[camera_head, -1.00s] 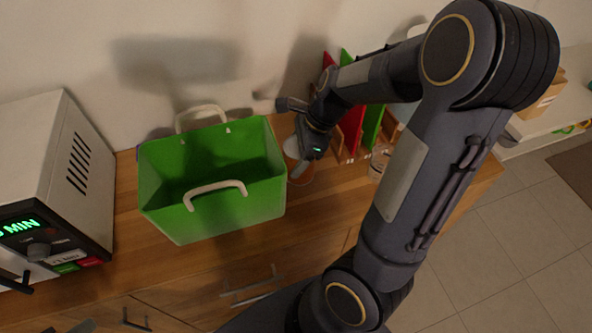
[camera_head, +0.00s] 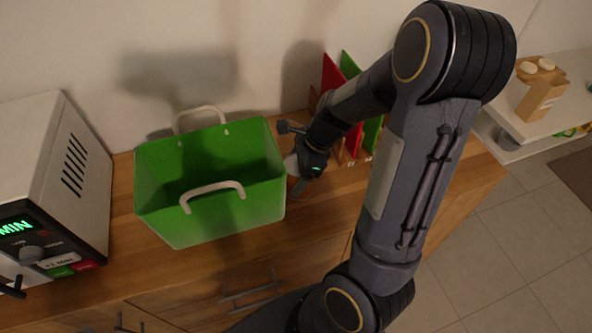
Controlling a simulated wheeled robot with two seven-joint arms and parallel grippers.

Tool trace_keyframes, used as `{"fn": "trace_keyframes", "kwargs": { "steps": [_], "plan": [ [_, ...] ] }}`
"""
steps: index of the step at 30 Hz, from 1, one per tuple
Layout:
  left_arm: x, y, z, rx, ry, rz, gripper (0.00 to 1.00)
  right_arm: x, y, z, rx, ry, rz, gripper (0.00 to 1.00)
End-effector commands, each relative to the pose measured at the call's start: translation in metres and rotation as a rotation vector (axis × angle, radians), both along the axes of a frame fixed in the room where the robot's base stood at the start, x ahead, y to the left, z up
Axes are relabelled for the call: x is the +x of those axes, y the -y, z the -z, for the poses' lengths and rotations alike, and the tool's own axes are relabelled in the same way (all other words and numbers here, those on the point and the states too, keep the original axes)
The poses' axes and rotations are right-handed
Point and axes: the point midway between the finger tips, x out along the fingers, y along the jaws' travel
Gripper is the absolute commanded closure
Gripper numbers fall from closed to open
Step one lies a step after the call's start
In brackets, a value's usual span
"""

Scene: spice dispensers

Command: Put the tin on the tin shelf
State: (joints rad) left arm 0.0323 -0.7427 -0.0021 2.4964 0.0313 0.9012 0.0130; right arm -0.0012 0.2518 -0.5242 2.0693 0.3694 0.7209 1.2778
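My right gripper (camera_head: 291,160) is low over the wooden counter, just right of the green basket, pointing left and down. A small pale thing (camera_head: 291,164) shows between its fingers, mostly hidden; it may be the tin, but I cannot tell whether the fingers touch it. A rack with upright red (camera_head: 332,76) and green (camera_head: 349,64) panels stands behind my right forearm, against the wall. It may be the tin shelf; its lower part is largely hidden. My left gripper is not in view.
The green basket (camera_head: 225,217) with pale handles stands close to the left of my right gripper. A white microwave (camera_head: 85,165) is at the far left. A white side surface (camera_head: 535,125) with a cardboard carton (camera_head: 540,98) is at the right. The counter's front strip (camera_head: 145,270) is clear.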

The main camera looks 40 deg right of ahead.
Motion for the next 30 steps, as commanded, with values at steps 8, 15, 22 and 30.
{"fn": "trace_keyframes", "kwargs": {
  "steps": [8, 15, 22, 30],
  "plan": [
    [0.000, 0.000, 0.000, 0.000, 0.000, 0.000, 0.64, 0.000, 0.000, 0.000, 0.000, 0.000, 0.000, 0.11],
    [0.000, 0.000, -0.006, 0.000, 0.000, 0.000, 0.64, -0.001, 0.004, -0.016, 0.000, 0.005, 0.001, 0.11],
    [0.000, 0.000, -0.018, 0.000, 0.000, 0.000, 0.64, -0.011, 0.022, -0.061, 0.000, 0.007, 0.002, 0.11],
    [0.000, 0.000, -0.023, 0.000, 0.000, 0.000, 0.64, -0.021, 0.039, -0.103, -0.001, 0.003, 0.000, 0.11]
  ]
}}
